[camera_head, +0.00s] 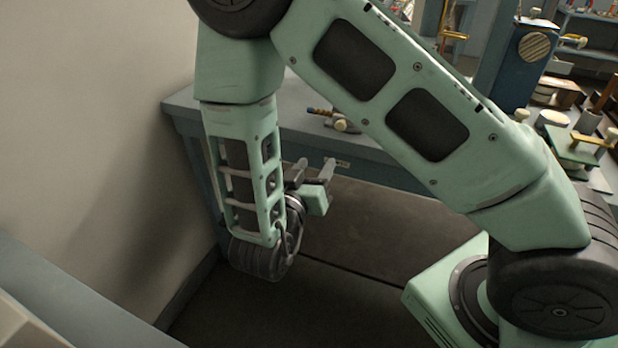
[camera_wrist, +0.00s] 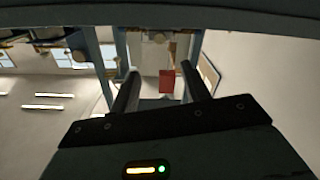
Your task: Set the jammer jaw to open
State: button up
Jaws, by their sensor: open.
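My gripper (camera_head: 314,168) is open, low in front of the blue-grey bench, its fingers pointing toward the bench front. In the wrist view my gripper (camera_wrist: 160,72) shows two dark fingers apart, with nothing held between them. I cannot identify the jammer jaw for certain. A small metal device with a brown handle (camera_head: 340,122) lies on the bench top above and beyond my gripper; it may be the jammer, but its jaw is too small to read. A red block (camera_wrist: 166,82) shows beyond the fingers in the wrist view, apart from them.
The blue-grey bench (camera_head: 295,112) has its edge just beyond my gripper. Blue posts and shelves with several small fittings stand at the right, including a round wooden disc (camera_head: 535,45). A plain wall (camera_head: 90,120) closes the left side. The dark floor (camera_head: 350,245) below is clear.

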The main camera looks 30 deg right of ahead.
jog(key=shift+v, duration=1.2)
jog(key=shift+w, duration=0.1)
